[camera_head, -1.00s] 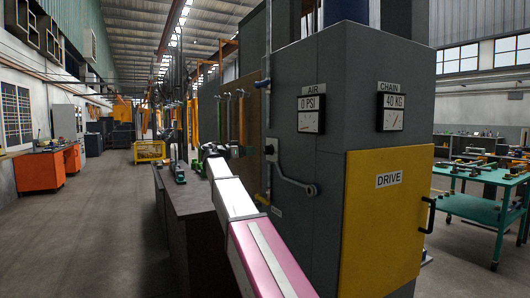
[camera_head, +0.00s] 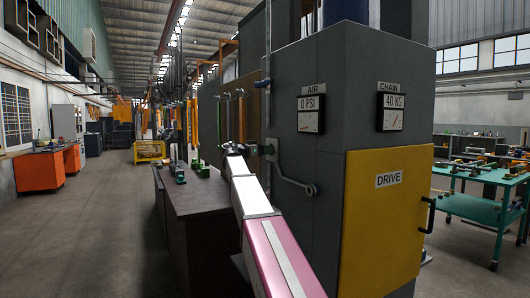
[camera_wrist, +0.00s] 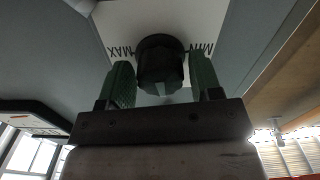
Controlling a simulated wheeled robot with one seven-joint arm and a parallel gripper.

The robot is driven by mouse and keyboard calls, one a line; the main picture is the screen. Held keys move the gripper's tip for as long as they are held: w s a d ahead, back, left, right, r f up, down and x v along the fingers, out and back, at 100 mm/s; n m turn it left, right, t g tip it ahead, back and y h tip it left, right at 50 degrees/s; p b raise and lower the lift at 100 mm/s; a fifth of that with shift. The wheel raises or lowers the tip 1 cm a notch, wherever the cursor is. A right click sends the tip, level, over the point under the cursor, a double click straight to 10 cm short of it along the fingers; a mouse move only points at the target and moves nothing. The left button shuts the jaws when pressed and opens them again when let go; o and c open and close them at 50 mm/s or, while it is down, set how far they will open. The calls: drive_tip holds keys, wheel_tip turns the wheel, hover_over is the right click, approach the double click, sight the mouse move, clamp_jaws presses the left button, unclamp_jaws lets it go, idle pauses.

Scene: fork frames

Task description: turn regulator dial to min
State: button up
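The regulator dial (camera_wrist: 160,60) is a dark round knob on a white plate (camera_wrist: 118,18) in the wrist view. The plate reads MAX to the left of the dial and MIN to the right, with the letters upside down. A small pale mark shows at the dial's lower edge. My gripper (camera_wrist: 161,78) has its two green ribbed fingers apart, one on each side of the dial. Narrow gaps seem to remain, and firm contact cannot be made out. In the head view my gripper (camera_head: 252,150) is by the grey cabinet's left side, and the dial cannot be made out.
The grey cabinet (camera_head: 320,150) carries an AIR gauge (camera_head: 311,114), a CHAIN gauge (camera_head: 393,112) and a yellow DRIVE door (camera_head: 385,215). A lever (camera_head: 297,184) juts from its left face, close to my arm. A dark bench (camera_head: 195,215) stands left of my arm.

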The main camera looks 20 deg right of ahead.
drive_tip(key=c, duration=0.6)
drive_tip(key=shift+o, duration=0.2)
drive_tip(key=n, duration=0.7)
drive_tip(key=shift+n, duration=0.4)
drive_tip(key=n, duration=1)
drive_tip(key=shift+n, duration=0.4)
